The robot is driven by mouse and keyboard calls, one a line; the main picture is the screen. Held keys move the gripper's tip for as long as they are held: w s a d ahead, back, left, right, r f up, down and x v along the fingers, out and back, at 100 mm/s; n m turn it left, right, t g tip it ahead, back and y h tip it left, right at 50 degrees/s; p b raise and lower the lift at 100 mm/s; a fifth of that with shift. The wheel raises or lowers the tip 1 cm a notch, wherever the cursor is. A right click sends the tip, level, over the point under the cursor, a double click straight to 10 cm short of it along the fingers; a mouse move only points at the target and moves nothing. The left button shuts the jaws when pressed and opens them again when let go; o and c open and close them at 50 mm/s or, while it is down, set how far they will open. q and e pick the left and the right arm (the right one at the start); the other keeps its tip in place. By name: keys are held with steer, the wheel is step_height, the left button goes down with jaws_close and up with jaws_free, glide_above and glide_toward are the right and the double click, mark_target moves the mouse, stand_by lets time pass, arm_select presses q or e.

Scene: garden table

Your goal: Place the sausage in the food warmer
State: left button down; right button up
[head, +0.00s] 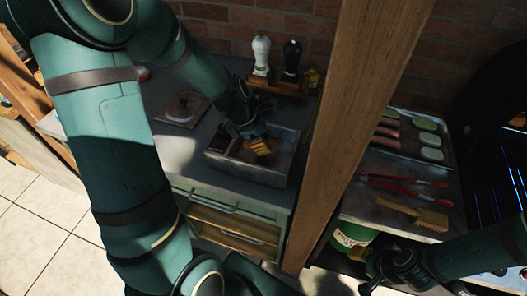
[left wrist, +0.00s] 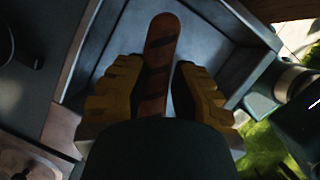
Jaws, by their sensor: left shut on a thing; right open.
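The food warmer (head: 277,180) is a grey open metal box on the counter, seen in the head view. My left gripper (head: 262,147) reaches down into it with yellow fingers. In the left wrist view, my left gripper (left wrist: 158,95) is shut on a brown sausage with dark grill stripes (left wrist: 161,50), held over the warmer's inside. The warmer's pale walls (left wrist: 97,45) surround it there. Whether the sausage touches the floor of the warmer, I cannot tell. My right gripper (head: 372,268) is open and empty at the lower right of the head view, apart from the warmer.
A wooden post (head: 345,110) stands between the warmer and the right-hand counter. A tray (head: 408,160) there holds sausages and green slices, with red tongs (head: 405,181) and a brush (head: 415,213) in front. A white mill (head: 261,55) and a black mill (head: 291,57) stand behind the warmer.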

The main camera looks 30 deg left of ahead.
arm_select(q)
step_height(320, 180, down, 3)
steer(key=shift+s+f+b, duration=0.1)
steer(key=shift+f+b, duration=0.05)
steer(key=shift+b, duration=0.5)
steer(key=shift+f, duration=0.15)
steer(key=shift+f, duration=0.25)
steer(key=c, duration=1.1)
jaws_free()
steer(key=shift+o, duration=1)
steer(key=shift+f, duration=0.1)
